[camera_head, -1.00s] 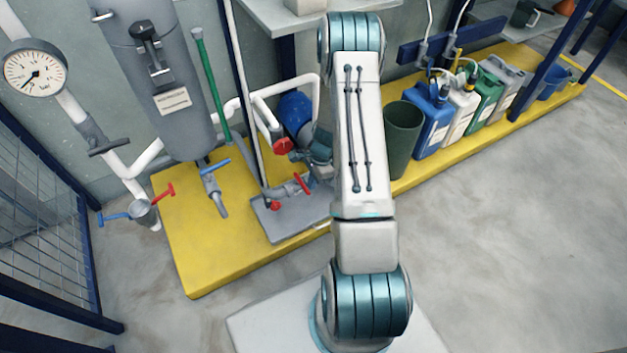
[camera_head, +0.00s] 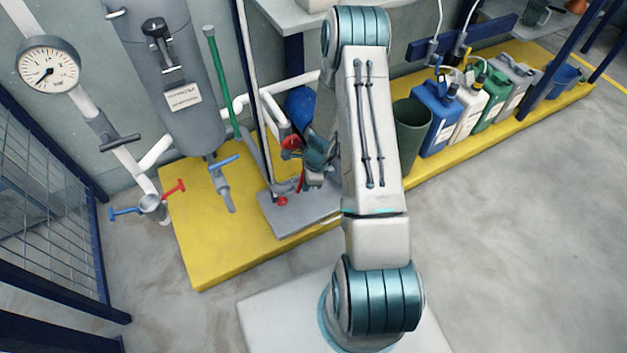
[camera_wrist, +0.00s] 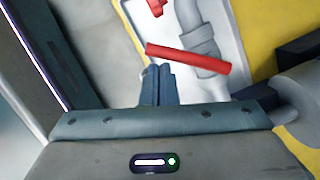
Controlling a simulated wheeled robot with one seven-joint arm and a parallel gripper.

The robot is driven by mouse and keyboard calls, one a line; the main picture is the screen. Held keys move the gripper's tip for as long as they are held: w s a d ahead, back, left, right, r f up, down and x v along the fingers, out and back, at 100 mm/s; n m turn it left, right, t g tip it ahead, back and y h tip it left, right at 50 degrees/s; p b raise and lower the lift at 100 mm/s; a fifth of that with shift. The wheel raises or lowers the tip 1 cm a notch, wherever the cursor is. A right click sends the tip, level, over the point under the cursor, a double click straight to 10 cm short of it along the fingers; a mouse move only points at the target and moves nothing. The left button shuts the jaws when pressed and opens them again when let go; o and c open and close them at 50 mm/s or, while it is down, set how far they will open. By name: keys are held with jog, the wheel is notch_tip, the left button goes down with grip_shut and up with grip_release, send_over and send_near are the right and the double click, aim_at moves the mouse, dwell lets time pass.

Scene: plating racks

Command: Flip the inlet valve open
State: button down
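A red lever handle (camera_wrist: 188,58) crosses the wrist view just past my fingertips, over grey pipework; in the head view, part of a red handle (camera_head: 301,180) shows beside my gripper. I take this as the inlet valve, but no label confirms it. My gripper (camera_wrist: 158,68) has its two fingers side by side with no visible gap, and nothing shows between them. Its tips are very close to the lever; contact cannot be told. In the head view, my gripper (camera_head: 313,178) is low over the grey pump plate (camera_head: 292,214), partly hidden by my arm.
A second red handle (camera_wrist: 156,6) is farther up the wrist view. A blue-handled valve (camera_head: 224,163) hangs below the grey tank (camera_head: 172,90). A green bin (camera_head: 409,135) and jerrycans stand right. A vertical post (camera_head: 246,80) is close left.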

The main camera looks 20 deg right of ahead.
jog(key=shift+w+a, duration=0.15)
jog(key=shift+a, duration=0.35)
jog(key=shift+w+a, duration=0.15)
jog(key=shift+a, duration=0.35)
jog(key=shift+w+a+p, duration=0.3)
jog(key=shift+a+p, duration=0.1)
jog(key=shift+p, duration=0.05)
jog(key=shift+w+a, duration=0.1)
jog(key=shift+s+d, duration=0.2)
jog(key=shift+s, duration=0.15)
jog(key=s+d+r+p, duration=0.2)
jog(key=s+r+p, duration=0.1)
jog(key=r, duration=0.7)
jog(key=shift+s+d+r, duration=0.25)
jog(key=shift+s+d, duration=0.1)
jog(key=shift+s, duration=0.5)
